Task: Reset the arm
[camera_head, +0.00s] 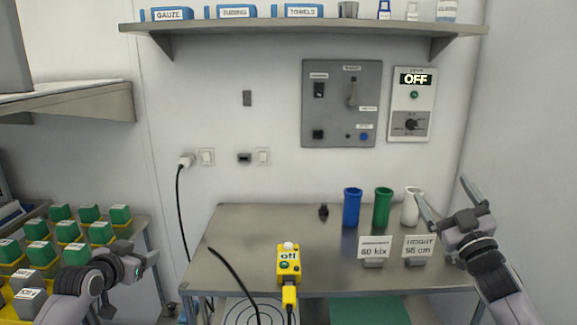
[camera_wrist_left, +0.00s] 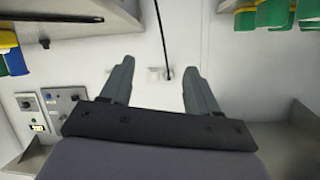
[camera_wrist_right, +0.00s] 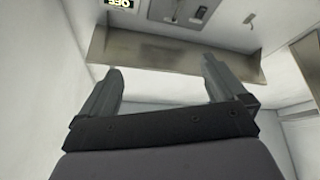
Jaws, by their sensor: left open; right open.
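My left gripper (camera_head: 135,272) is at the lower left of the head view, beside the trays of green-topped blocks. In the left wrist view its two fingers (camera_wrist_left: 155,85) are spread with nothing between them. My right gripper (camera_head: 449,204) is raised at the right end of the steel table, near the white cup. In the right wrist view its fingers (camera_wrist_right: 162,88) are wide apart and empty. Neither gripper touches any object that I can see.
Yellow trays with green blocks (camera_head: 68,231) stand left. A shelf (camera_head: 300,27) and control panel (camera_head: 342,103) are on the wall.

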